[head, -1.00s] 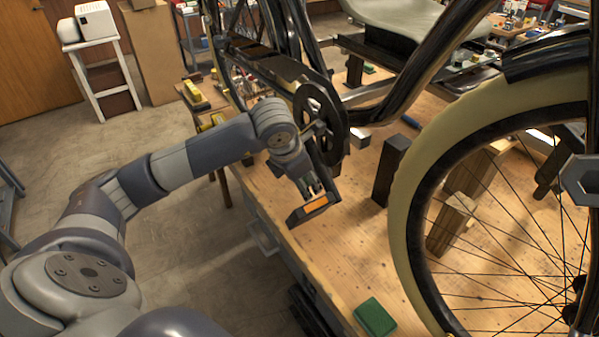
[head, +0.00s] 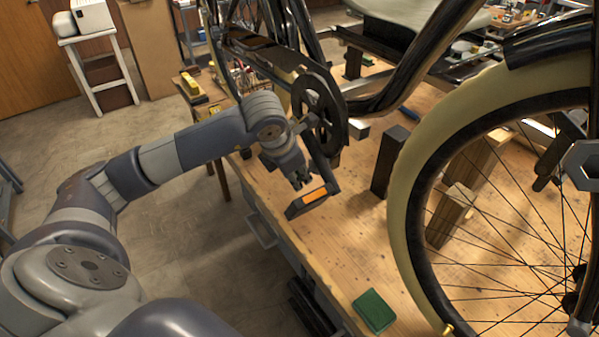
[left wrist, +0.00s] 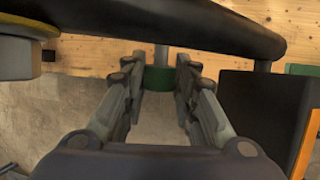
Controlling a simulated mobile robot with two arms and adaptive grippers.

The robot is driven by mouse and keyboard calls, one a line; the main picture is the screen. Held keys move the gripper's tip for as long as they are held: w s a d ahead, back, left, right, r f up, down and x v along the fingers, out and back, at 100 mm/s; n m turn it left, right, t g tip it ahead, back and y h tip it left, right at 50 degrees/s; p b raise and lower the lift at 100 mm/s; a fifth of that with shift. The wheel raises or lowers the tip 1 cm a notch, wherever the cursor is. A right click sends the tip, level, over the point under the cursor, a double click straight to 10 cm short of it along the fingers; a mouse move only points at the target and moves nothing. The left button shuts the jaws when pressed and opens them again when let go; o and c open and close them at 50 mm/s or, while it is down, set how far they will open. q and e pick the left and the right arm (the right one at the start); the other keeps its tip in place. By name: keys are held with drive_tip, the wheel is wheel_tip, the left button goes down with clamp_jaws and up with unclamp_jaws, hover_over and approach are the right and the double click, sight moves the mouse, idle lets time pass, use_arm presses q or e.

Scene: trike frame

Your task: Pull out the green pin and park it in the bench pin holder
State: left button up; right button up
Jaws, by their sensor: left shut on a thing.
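The green pin (left wrist: 158,78) shows in the left wrist view as a short green cylinder. A grey shaft (left wrist: 161,54) lies just beyond it, next to the black bar. My left gripper (left wrist: 160,82) is shut on the green part, with one finger on each side. In the head view my left gripper (head: 301,181) is beside the black pedal with the orange reflector (head: 314,197), below the chainring. The pin is hidden there by my gripper and arm. I cannot tell which thing is the bench pin holder. My right gripper is not in view.
The black pedal (left wrist: 262,105) is close on the right of my fingers, and a black bar (left wrist: 190,32) crosses above them. The wooden bench (head: 345,240) carries a green block (head: 374,311) and dark post (head: 389,162). The large wheel (head: 410,190) stands on the right.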

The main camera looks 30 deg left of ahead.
use_arm(q)
drive_tip(key=shift+s+a+f+b, duration=0.1)
drive_tip(key=shift+s+a+b, duration=0.25)
drive_tip(key=shift+s, duration=0.3)
drive_tip(key=shift+s+a+f+b, duration=0.1)
drive_tip(key=shift+s+a+b, duration=0.1)
drive_tip(key=shift+s+b, duration=0.35)
drive_tip(key=shift+s+a+b, duration=0.25)
drive_tip(key=shift+s+b, duration=0.05)
drive_tip(key=shift+s, duration=0.4)
